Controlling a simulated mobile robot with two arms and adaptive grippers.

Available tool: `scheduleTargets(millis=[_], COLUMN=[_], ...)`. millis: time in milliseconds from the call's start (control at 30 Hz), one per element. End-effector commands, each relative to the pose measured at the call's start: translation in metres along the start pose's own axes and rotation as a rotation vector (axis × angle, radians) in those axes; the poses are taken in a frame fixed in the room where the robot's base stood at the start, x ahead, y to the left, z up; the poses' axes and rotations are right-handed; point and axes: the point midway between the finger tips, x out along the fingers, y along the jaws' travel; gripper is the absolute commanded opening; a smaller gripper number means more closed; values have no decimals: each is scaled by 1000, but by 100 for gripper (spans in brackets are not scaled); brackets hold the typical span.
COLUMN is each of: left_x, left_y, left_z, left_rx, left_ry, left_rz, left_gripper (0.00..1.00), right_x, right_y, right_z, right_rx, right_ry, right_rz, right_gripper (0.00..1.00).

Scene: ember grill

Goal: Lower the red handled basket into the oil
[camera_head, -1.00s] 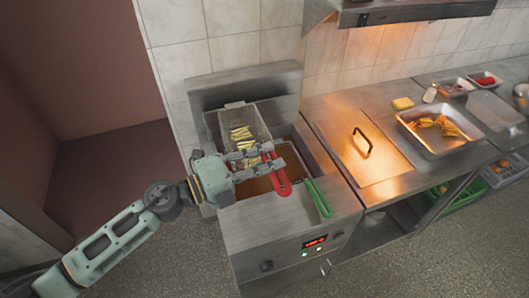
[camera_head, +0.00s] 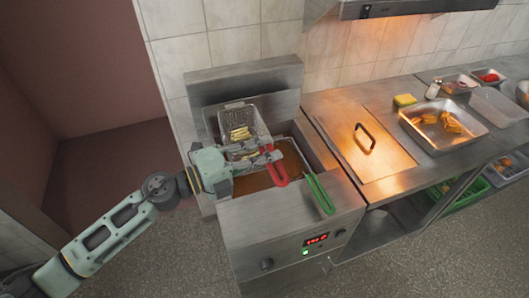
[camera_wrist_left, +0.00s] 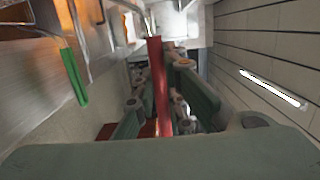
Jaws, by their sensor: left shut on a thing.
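The wire basket (camera_head: 257,120) with the red handle (camera_head: 280,175) holds pale fries (camera_head: 240,133). It sits over the back left of the fryer, and its rim stands above the well. Dark oil (camera_head: 255,184) shows in front of it. My left gripper (camera_head: 264,160) is shut on the red handle and partly hides the lower basket. The red handle (camera_wrist_left: 158,85) also runs upright through the middle of the left wrist view. How deep the basket's bottom reaches is hidden. My right gripper is not in view.
A green handle (camera_head: 320,194) lies over the fryer's front edge, just right of the red one. The steel counter (camera_head: 340,110) with a lidded section (camera_head: 370,150) adjoins on the right. A tray of food (camera_head: 465,133) and a yellow sponge (camera_head: 404,100) stand further right.

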Motion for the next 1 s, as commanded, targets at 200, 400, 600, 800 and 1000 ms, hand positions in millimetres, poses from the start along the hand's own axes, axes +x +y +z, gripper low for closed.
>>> scheduleTargets(millis=[200, 400, 600, 800, 1000], left_x=[0, 0, 0, 1, 1], left_y=[32, 56, 80, 103, 128], left_z=[0, 0, 0, 0, 0], left_rx=[7, 5, 7, 5, 4], left_ry=[-1, -1, -1, -1, -1], left_rz=[-3, -3, -3, -3, -3], left_gripper=[0, 0, 0, 0, 0], right_x=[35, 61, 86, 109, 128], right_y=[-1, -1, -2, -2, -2], right_z=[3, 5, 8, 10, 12], right_rx=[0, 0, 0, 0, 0], right_ry=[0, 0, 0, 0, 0], right_rz=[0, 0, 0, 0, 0], right_gripper=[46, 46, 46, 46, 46])
